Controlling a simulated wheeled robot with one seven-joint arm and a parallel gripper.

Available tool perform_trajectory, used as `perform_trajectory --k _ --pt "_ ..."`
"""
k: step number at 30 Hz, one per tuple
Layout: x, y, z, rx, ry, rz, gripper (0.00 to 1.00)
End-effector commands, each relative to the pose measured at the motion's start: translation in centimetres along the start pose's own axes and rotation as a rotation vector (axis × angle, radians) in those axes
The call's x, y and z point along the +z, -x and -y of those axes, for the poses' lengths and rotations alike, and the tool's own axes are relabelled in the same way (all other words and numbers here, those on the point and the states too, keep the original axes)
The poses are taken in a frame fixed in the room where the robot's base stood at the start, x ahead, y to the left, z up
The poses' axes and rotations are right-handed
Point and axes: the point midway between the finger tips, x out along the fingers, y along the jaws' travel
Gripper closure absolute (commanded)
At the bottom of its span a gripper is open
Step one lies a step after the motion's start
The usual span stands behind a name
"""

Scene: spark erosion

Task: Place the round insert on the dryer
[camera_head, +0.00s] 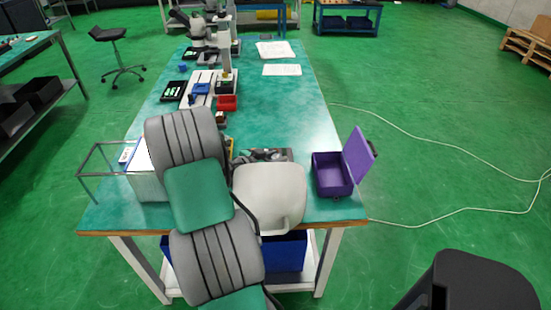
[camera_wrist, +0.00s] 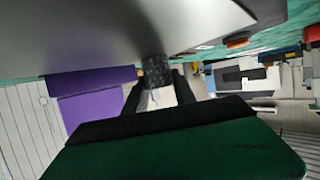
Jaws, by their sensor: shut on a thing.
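My gripper (camera_wrist: 158,82) shows in the wrist view, its two dark fingers closed on a small dark, rounded, textured piece (camera_wrist: 156,69), which looks like the round insert. A pale patch shows between the fingers below it. In the head view my arm hides most of the gripper and the piece; only dark and metallic parts show behind it, above the green table (camera_head: 285,115). A large smooth grey surface lies close at the top left of the wrist view; I cannot tell what it belongs to. I cannot pick out the dryer with certainty.
An open purple case (camera_head: 331,176) stands at the table's right front; it also shows in the wrist view (camera_wrist: 92,110). A white box with a wire frame (camera_head: 147,182) is at the left. Microscopes, a red bin (camera_head: 227,103) and papers (camera_head: 276,50) stand farther back. The table's right middle is clear.

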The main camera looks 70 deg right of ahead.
Motion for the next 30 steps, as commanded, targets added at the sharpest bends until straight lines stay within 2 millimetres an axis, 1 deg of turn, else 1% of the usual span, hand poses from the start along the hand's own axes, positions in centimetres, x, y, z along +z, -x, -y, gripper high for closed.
perform_trajectory --k 5,10,11,18,24,27,29,30 --pt "-0.2 0.0 0.1 -0.002 -0.003 -0.004 1.00" --pt "0.3 -0.2 0.1 -0.002 -0.003 -0.003 1.00" --pt "0.2 -0.1 0.1 -0.001 -0.002 -0.002 0.66" --pt "0.2 -0.1 0.1 -0.001 -0.001 -0.002 0.46" --pt "0.1 -0.1 0.1 -0.001 -0.001 -0.002 0.46" --pt "-0.4 0.1 0.1 -0.001 -0.001 -0.002 0.46" --pt "0.0 0.9 0.2 -0.004 0.000 -0.002 0.46" --pt "0.0 1.6 0.2 -0.005 0.001 -0.002 0.46"
